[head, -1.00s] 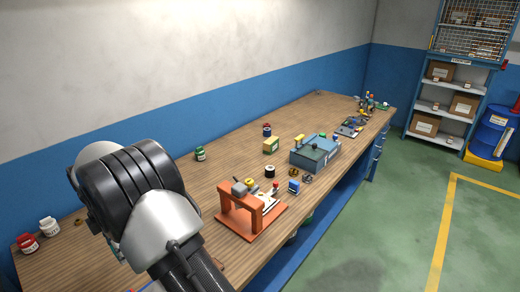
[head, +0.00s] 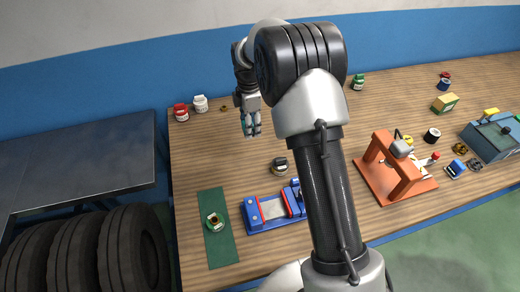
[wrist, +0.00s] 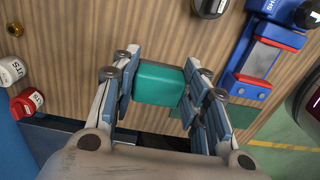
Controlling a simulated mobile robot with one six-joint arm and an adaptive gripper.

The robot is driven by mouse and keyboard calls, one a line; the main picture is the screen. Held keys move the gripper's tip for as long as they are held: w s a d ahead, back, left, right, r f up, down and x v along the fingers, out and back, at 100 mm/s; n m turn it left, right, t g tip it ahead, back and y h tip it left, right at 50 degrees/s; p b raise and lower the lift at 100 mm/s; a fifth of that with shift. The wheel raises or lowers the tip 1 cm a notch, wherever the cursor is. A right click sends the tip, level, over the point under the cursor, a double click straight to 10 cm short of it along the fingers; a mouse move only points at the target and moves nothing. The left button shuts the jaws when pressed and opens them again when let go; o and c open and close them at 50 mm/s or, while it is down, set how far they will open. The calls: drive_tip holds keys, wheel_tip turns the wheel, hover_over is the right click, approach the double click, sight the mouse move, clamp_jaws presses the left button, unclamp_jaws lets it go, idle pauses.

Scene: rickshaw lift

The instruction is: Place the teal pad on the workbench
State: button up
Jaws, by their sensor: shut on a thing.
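The teal pad (wrist: 158,84) is a small rounded teal block. In the wrist view it sits between the blue-padded fingers of my gripper (wrist: 160,62), which are shut on it. In the head view my gripper (head: 250,128) points down over the left part of the wooden workbench (head: 205,150), with a little teal showing between its fingers. The pad appears held above the bench top; its exact height is hard to tell. Bare wood shows around it in the wrist view.
A red-capped jar (head: 181,112) and a white jar (head: 200,104) stand at the back left. A dark jar (head: 279,165), a blue-red vise (head: 275,209) and a green mat (head: 218,250) lie nearer the front. An orange press (head: 395,165) is right. A dark table (head: 80,165) and tyres (head: 85,250) stand left.

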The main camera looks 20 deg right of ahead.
wheel_tip(320, 180, down, 16)
drive_tip(key=b, duration=0.3)
drive_tip(key=shift+w+f, duration=0.1)
drive_tip(key=shift+f, duration=0.05)
drive_tip(key=shift+f, duration=0.1)
drive_tip(key=o, duration=1)
wheel_tip(320, 180, up, 12)
drive_tip(key=p, duration=0.2)
wheel_tip(320, 180, up, 10)
drive_tip(key=m+t, duration=0.1)
drive_tip(key=m, duration=0.2)
hover_over(252, 161)
drive_tip(key=s, duration=0.4)
drive_tip(key=s+r+m+t, duration=0.1)
drive_tip(key=s+r+m, duration=0.4)
drive_tip(key=s+r, duration=0.5)
drive_tip(key=s+r+m+t, duration=0.1)
drive_tip(key=s+m, duration=0.2)
drive_tip(key=s, duration=0.4)
drive_tip(key=s+m, duration=0.3)
drive_tip(key=s, duration=0.4)
drive_tip(key=s+r+m+t, duration=0.1)
drive_tip(key=s+m, duration=0.3)
drive_tip(key=s, duration=0.4)
drive_tip(key=shift+a+r+t, duration=0.3)
drive_tip(key=shift+r, duration=0.05)
